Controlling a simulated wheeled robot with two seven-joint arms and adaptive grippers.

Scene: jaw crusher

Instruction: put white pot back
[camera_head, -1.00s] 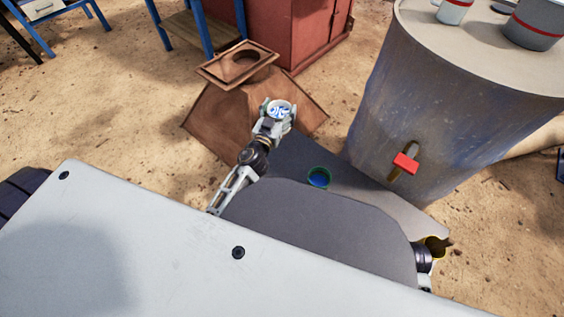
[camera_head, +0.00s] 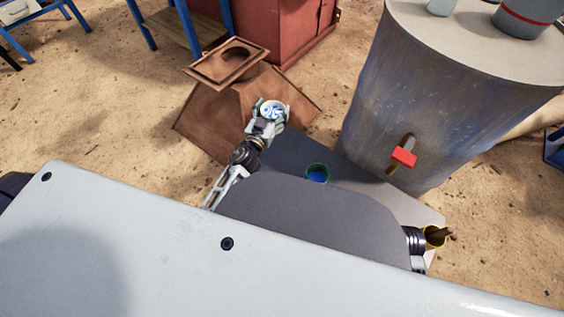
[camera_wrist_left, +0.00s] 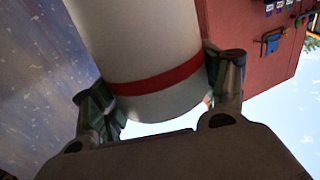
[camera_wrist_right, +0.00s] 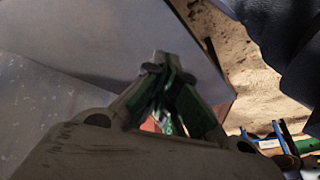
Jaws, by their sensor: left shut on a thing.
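The white pot (camera_wrist_left: 150,60) has a red band, and it fills the middle of the left wrist view. My left gripper (camera_head: 268,120) is shut on it, one finger on each side near the band. In the head view the pot (camera_head: 272,109) shows from above, with a blue and white pattern inside its rim. It is held upright in front of the rusty hopper. My right gripper (camera_wrist_right: 165,80) has its fingertips together in the right wrist view, with no pot seen between them. In the head view the right fingers are not clear.
A large grey drum (camera_head: 430,110) with a red-handled tap (camera_head: 404,156) stands right of the left gripper. A grey pot (camera_head: 525,18) and a whitish pot (camera_head: 440,7) stand on its top. A rusty hopper (camera_head: 208,115) is behind the left gripper. A green-rimmed round thing (camera_head: 317,174) is near the drum.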

